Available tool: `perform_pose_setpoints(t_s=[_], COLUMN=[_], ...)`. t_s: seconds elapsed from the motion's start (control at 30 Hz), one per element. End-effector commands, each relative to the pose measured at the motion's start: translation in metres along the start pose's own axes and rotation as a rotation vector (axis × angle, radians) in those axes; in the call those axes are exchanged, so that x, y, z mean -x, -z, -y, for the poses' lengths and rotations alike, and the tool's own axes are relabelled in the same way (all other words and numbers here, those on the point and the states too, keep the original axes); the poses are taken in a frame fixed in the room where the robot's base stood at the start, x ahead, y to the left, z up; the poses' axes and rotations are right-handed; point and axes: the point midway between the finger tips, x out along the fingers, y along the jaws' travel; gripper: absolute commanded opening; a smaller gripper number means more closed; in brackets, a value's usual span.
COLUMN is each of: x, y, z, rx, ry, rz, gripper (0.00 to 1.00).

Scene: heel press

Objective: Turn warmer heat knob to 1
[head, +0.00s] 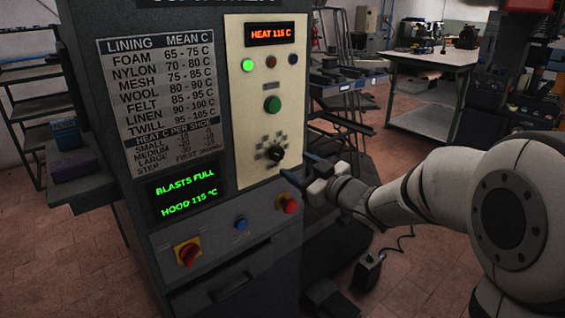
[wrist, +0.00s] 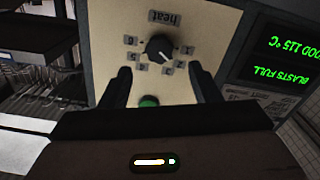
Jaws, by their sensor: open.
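The black heat knob (head: 277,153) sits low on the cream panel of the grey machine, with small number tags around it. In the wrist view the heat knob (wrist: 159,47) appears upside down under the inverted word "heat". Its light pointer mark seems to point to the lower right there, but the number it meets is too small to read surely. My gripper (head: 299,168) is open and just in front of the panel, right of and below the knob in the head view. In the wrist view my gripper (wrist: 160,70) has its fingers apart on either side of the knob, not visibly touching it.
A green button (head: 272,104) and a red display (head: 270,34) reading HEAT 115 C are above the knob. A green-text screen (head: 187,191) reads BLASTS FULL, HOOD 115 °C. A red button (head: 289,205), blue button (head: 240,223) and red rotary switch (head: 188,253) sit below.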

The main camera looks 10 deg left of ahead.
Motion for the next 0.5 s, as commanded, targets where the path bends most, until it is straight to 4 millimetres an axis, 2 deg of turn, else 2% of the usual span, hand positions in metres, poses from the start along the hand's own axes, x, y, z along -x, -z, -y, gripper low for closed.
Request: perform_pose_setpoints(t_s=[0.3, 0.5], x=[-0.050, -0.069], y=[0.000, 0.000], z=[0.001, 0.000], rx=[-0.001, 0.000], ry=[0.001, -0.001], rz=[0.000, 0.002], gripper=[0.57, 0.57])
